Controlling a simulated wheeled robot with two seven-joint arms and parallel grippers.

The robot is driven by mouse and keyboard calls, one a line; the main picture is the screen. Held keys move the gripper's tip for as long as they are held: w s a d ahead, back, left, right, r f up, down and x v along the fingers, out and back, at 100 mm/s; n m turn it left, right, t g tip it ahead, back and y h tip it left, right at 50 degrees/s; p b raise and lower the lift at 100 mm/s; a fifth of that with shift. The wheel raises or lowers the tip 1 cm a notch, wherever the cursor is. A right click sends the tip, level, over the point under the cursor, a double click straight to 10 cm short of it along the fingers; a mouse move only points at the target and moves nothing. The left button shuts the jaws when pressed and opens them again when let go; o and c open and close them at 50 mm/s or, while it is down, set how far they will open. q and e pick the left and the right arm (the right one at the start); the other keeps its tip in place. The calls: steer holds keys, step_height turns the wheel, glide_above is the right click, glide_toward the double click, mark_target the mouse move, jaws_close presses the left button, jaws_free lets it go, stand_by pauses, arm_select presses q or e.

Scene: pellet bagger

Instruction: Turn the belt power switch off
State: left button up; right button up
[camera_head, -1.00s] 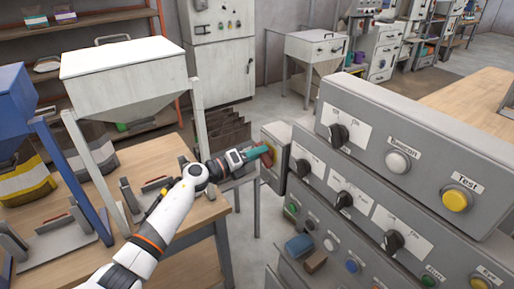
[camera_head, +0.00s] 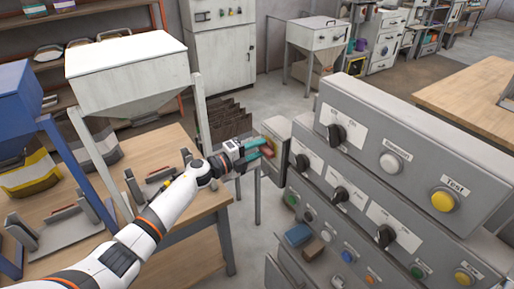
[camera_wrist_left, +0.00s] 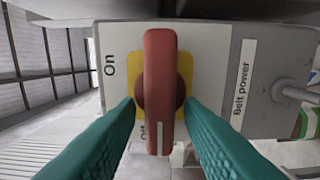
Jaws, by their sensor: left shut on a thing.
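The belt power switch is a red rotary handle (camera_wrist_left: 159,92) on a yellow plate, labelled "Belt power". In the left wrist view it stands vertical, its white-marked end low beside the partly hidden word "Off"; "On" is at upper left. Its grey box (camera_head: 276,136) is at the left end of the control panel in the head view. My left gripper (camera_head: 261,150) reaches it from the left. Its teal fingers, also in the left wrist view (camera_wrist_left: 159,128), are either side of the handle, shut on it. My right gripper is out of view.
The grey control panel (camera_head: 365,110) with several black knobs and coloured buttons fills the right. A wooden table (camera_head: 190,221) with a white hopper (camera_head: 125,70) stands at left. A blue block (camera_head: 298,235) and a brown block (camera_head: 313,250) are below the switch box.

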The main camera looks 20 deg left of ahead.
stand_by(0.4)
arm_select(q)
steer(key=o, duration=0.6)
steer(key=shift+o, duration=0.2)
steer(key=shift+a, duration=0.1)
steer(key=b+v, duration=0.4)
steer(key=v, duration=0.8)
steer(key=shift+f, duration=0.1)
